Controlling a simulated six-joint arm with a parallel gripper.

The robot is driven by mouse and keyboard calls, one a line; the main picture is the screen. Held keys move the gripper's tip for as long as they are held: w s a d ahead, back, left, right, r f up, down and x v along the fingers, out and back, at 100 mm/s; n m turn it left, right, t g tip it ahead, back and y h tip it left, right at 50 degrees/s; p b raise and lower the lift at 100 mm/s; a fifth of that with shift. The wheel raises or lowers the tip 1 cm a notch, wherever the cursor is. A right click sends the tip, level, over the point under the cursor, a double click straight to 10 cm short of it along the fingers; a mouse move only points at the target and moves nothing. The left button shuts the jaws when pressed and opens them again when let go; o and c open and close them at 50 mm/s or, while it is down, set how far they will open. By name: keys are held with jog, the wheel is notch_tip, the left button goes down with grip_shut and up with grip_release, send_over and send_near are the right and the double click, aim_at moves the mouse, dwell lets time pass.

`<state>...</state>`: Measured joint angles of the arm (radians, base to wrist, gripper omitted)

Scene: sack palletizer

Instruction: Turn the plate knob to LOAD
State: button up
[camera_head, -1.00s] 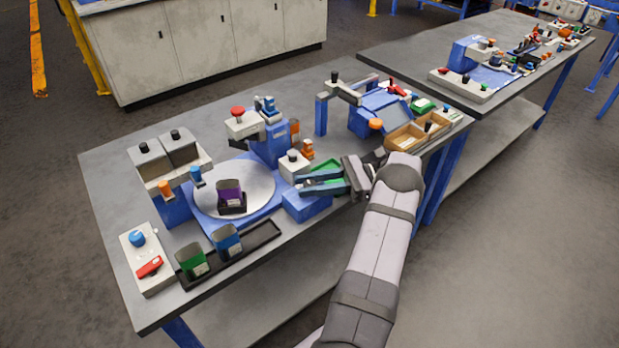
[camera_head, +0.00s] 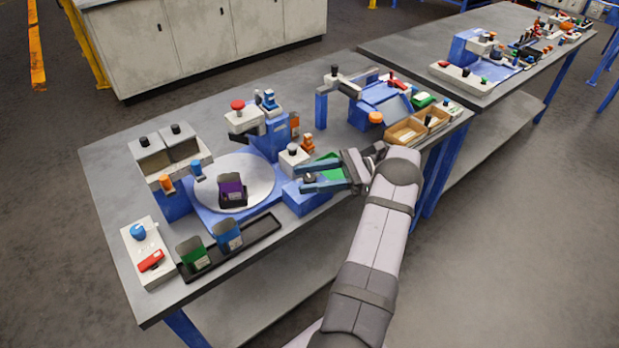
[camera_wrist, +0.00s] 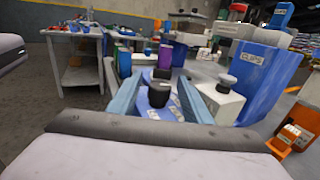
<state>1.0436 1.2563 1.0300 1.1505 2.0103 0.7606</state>
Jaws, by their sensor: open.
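A black knob (camera_wrist: 160,92) stands on a blue block, between my two fingers in the wrist view. In the head view the blue block (camera_head: 304,200) sits just right of the round silver plate (camera_head: 262,180), and the knob (camera_head: 309,178) is small there. My gripper (camera_head: 308,178) is open, with one finger on each side of the knob. It also shows in the wrist view (camera_wrist: 165,98), with gaps between fingers and knob. No LOAD marking is readable.
A white box with a black knob (camera_wrist: 227,84) stands close to the right finger in the wrist view. A purple container (camera_head: 232,189) is on the plate. A green tray (camera_head: 328,168) lies behind the fingers. Green and blue cups stand in a black tray (camera_head: 262,229).

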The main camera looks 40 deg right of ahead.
jog(key=shift+r+p, duration=4.95)
jog(key=s+d+f+m+t+h+b, duration=0.1)
jog(key=s+d+f+m+t+b, duration=0.1)
jog(key=s+d+f+b, duration=0.15)
jog(key=m+t+h+b, duration=0.1)
jog(key=m+t+h, duration=0.2)
jog(key=t, duration=0.1)
send_near(310, 177)
jog(key=x, duration=0.3)
jog(key=shift+w+a+f+p, duration=0.3)
jog(key=shift+w+a, duration=0.15)
jog(key=shift+a, duration=0.05)
jog(key=shift+p+x, duration=1.15)
jog(key=shift+x, duration=1.8)
jog(key=shift+f, duration=0.2)
